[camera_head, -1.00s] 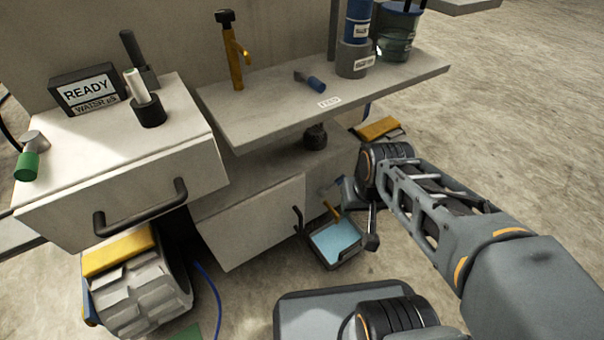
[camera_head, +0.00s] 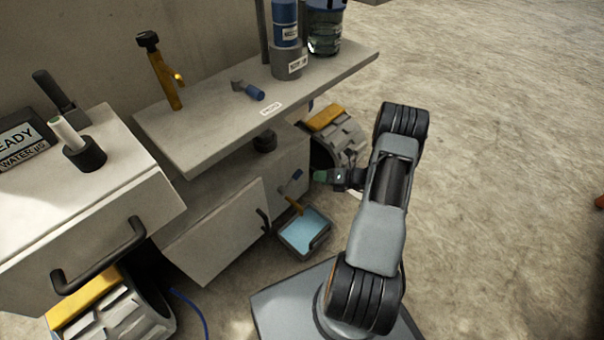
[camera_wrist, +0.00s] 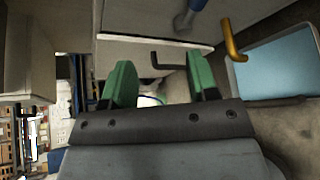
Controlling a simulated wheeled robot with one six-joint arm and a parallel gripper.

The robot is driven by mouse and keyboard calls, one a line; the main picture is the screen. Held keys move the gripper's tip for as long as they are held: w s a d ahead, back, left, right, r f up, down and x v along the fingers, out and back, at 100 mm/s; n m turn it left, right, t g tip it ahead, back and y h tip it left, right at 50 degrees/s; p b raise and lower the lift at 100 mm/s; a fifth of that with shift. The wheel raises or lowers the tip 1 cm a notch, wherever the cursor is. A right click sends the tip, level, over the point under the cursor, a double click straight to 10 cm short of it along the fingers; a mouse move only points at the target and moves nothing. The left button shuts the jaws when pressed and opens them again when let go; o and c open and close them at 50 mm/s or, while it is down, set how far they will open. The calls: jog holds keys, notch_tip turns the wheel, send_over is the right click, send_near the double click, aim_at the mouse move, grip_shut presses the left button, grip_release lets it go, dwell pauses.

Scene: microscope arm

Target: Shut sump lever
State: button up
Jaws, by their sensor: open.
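The sump lever (camera_head: 294,205) is a small yellow handle on a grey valve body (camera_head: 290,187) under the bench, above a tray of light blue liquid (camera_head: 284,238). In the wrist view the yellow lever (camera_wrist: 234,42) is at the upper right, beside the blue tray (camera_wrist: 280,68). My gripper (camera_head: 318,177) is to the right of the lever in the head view, apart from it. In the wrist view my gripper (camera_wrist: 161,82) shows two green fingers spread apart with nothing between them. The lever lies right of both fingers there.
A cabinet door with a black handle (camera_head: 263,219) is left of the tray. The bench shelf (camera_head: 215,138) overhangs this area. A grey wheel (camera_head: 338,142) stands behind my gripper. A drawer cabinet (camera_head: 100,225) is at left. Open floor lies right.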

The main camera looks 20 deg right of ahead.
aim_at(292, 181)
jog(key=d+f+m+t+h, duration=0.2)
jog(key=d+f+m, duration=0.1)
jog(key=f+m, duration=0.15)
jog(key=b+x, duration=0.4)
jog(key=x, duration=0.8)
jog(key=shift+w+m+t, duration=0.3)
jog(key=shift+w+m, duration=0.1)
jog(key=shift+m, duration=0.05)
jog(key=shift+a+r, duration=0.1)
grip_shut()
